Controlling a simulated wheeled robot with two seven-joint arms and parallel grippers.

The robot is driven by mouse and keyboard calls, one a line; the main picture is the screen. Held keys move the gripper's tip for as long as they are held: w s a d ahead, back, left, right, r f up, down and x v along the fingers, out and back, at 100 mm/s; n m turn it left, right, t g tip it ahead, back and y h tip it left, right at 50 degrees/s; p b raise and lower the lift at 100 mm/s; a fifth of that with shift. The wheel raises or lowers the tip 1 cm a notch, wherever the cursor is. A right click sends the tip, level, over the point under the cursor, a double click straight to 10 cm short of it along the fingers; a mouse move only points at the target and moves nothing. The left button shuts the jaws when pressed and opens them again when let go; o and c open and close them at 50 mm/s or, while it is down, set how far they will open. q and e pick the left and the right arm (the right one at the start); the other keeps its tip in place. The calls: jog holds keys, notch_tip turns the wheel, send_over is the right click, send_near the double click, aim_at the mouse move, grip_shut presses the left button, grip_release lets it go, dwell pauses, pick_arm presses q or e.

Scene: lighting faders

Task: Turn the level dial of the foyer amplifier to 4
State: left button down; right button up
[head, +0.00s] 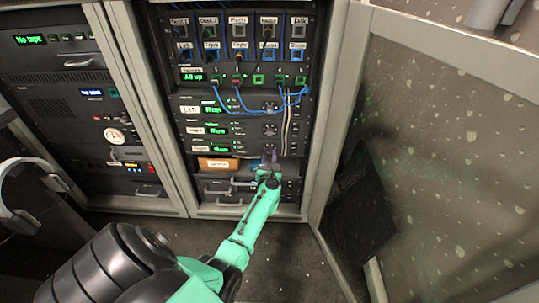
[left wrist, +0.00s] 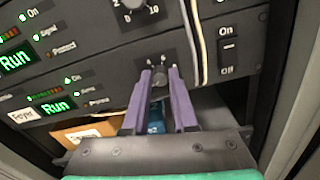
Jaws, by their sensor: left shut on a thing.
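The foyer amplifier (head: 200,149) is the lowest of three similar units in the middle rack, with a green "Run" display. It also shows in the left wrist view with its "Foyer" label (left wrist: 21,117). Its level dial (left wrist: 159,80) is a small dark knob between my fingertips; its scale numbers and setting cannot be read. My left gripper (head: 269,155) reaches the lower right of the rack. In the left wrist view the purple fingers of my left gripper (left wrist: 160,74) are shut on the dial from both sides. My right gripper is not in view.
Another dial (left wrist: 133,3) sits just above, and a power switch (left wrist: 228,45) is to the right. Pale cables (left wrist: 194,40) hang close beside my fingers. Blue patch cables (head: 245,108) loop above. An orange-brown box (head: 218,163) sits below the amplifier. An open rack door (head: 430,150) stands at right.

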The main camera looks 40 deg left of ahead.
pick_arm(q)
jog(key=m+p, duration=0.1)
jog(key=m, duration=0.4)
jog(key=shift+d, duration=0.1)
jog(key=m+p, duration=0.1)
jog(key=m, duration=0.4)
jog(key=m+p, duration=0.1)
jog(key=m, duration=0.3)
jog(key=shift+f+m, duration=0.15)
jog(key=shift+m, duration=0.15)
jog(key=m, duration=0.4)
jog(key=shift+f+m, duration=0.1)
jog(key=shift+m, duration=0.2)
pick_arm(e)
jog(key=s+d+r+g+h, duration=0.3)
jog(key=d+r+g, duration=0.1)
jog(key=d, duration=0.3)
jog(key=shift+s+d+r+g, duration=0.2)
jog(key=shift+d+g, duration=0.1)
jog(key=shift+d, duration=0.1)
pick_arm(q)
jog(key=c, duration=0.7)
grip_release()
jog(key=shift+p, duration=0.3)
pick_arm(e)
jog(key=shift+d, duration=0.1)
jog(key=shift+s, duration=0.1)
